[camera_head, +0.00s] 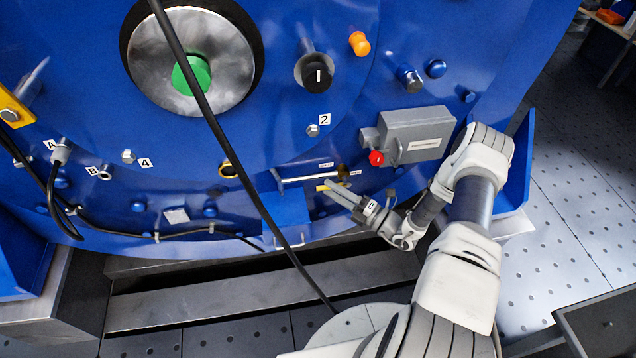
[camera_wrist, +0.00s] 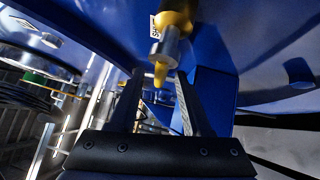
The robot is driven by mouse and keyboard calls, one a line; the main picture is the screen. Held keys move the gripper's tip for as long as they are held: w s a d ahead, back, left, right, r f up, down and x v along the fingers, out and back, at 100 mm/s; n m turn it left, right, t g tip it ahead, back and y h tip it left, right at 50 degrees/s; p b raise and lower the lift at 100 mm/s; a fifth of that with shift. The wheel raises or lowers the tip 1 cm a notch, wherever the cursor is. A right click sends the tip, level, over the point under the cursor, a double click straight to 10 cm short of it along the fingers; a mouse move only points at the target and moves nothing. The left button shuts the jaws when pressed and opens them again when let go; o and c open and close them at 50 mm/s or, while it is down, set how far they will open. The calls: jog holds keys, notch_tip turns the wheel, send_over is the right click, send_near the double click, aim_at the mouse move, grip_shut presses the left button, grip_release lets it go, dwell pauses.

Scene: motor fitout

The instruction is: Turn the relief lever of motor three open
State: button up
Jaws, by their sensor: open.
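A yellow lever (camera_wrist: 172,22) with a metal collar and a tapered yellow tip shows in the wrist view, hanging from the blue motor housing. Its tip appears between the ends of my fingers (camera_wrist: 158,76), with no clear contact. In the head view my gripper (camera_head: 338,190) is open at the lower front of the blue motor (camera_head: 275,155). A small piece of yellow (camera_head: 321,188) shows at its fingertips, partly hidden by them. Two small white labels sit just above, too small to read. No motor number three is legible.
A grey bar (camera_head: 300,178) runs left of my fingertips. A grey box (camera_head: 415,134) with a red knob (camera_head: 376,158) is above right. A black cable (camera_head: 240,170) hangs across the front. A metal step (camera_head: 250,290) lies below; perforated floor is open at right (camera_head: 580,220).

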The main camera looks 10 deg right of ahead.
jog(key=x, duration=0.5)
jog(key=shift+b, duration=0.35)
grip_shut()
dwell(1.1)
